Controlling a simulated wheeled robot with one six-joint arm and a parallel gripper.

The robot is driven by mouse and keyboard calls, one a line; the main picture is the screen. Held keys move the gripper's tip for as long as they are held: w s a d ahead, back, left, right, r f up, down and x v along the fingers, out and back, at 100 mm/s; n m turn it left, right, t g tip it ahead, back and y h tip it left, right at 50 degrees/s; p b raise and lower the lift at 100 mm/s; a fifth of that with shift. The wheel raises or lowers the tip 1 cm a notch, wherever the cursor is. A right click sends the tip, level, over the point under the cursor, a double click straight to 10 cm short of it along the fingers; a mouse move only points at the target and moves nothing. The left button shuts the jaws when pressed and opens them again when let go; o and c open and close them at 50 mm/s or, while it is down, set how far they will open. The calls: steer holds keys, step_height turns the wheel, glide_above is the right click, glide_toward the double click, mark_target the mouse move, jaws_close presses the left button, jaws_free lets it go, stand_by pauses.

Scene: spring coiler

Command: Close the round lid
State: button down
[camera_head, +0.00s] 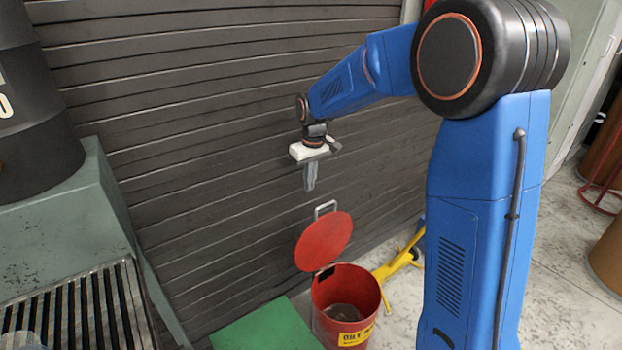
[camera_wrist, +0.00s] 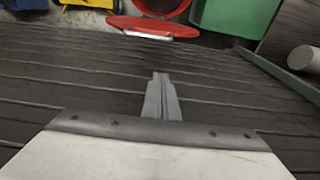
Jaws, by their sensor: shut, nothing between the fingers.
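The round red lid (camera_head: 324,242) stands open, tilted up at the back left of a red bin (camera_head: 347,304). A grey metal handle or bracket (camera_head: 325,209) sits behind its top edge. The bin's mouth is uncovered and shows dark brown contents; a yellow label is on its front. My gripper (camera_head: 310,187) is shut and empty, pointing down above the lid and apart from it, close to the slatted wall. In the wrist view the gripper (camera_wrist: 161,78) is shut, and the lid (camera_wrist: 140,26) shows edge-on beyond the fingertips, with the bin partly visible behind it.
A dark slatted wall (camera_head: 200,130) runs close behind my gripper. A green box top (camera_head: 265,328) lies left of the bin, and a yellow wheeled frame (camera_head: 399,260) stands to its right. A grey-green machine with a grate (camera_head: 75,308) fills the left. Open floor lies at the right.

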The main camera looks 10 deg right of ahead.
steer(key=s+d+f, duration=0.1)
steer(key=s+f, duration=0.2)
steer(key=f, duration=0.2)
stand_by(0.5)
steer(key=shift+d, duration=0.15)
